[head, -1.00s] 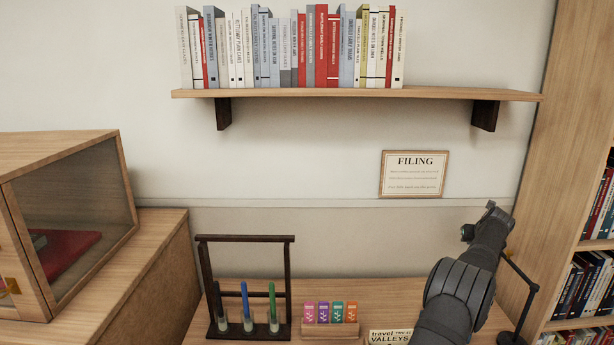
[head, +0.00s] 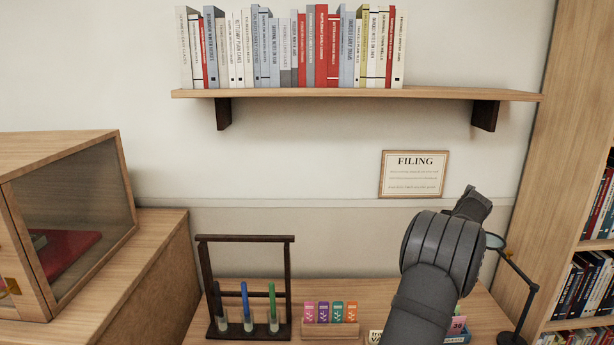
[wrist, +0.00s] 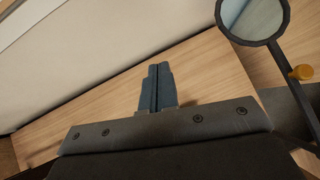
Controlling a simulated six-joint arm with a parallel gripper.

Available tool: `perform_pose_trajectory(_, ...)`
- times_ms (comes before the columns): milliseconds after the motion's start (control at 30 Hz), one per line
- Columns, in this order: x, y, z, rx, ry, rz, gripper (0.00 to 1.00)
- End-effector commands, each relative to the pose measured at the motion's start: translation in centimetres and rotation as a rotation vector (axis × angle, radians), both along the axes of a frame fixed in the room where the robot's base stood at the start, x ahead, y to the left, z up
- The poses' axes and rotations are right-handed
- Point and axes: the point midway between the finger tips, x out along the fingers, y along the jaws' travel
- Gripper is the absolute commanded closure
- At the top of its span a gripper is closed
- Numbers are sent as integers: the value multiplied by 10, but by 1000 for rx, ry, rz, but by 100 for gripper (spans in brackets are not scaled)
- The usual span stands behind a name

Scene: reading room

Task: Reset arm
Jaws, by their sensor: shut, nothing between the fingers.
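My arm rises from the bottom right of the head view, in front of the desk (head: 385,290). My gripper faces away there, and its fingers are hidden behind my own wrist. In the wrist view my gripper (wrist: 156,72) shows with its two fingers pressed together and nothing between them. The fingers are above the wooden desk surface, which also shows in the wrist view (wrist: 205,70).
A magnifier lamp (head: 528,290) stands close to the right of my arm; its lens (wrist: 253,18) is near my gripper. A pen rack (head: 290,255), a card holder (head: 330,330) and a glass-sided cabinet (head: 85,215) are to the left. A bookshelf (head: 350,93) hangs above.

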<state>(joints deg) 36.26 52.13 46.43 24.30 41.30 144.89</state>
Motion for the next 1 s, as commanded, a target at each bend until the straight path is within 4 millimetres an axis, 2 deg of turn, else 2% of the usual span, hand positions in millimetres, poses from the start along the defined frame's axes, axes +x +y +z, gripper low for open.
perform_pose_trajectory(67,-2,10,11,-3,-1,2,100)
perform_pose_trajectory(200,2,-8,-10,2,3,-1,100)
perform_pose_trajectory(667,16,-58,-61,0,1,0,100)
perform_pose_trajectory(1000,24,-88,-63,0,0,0,100)
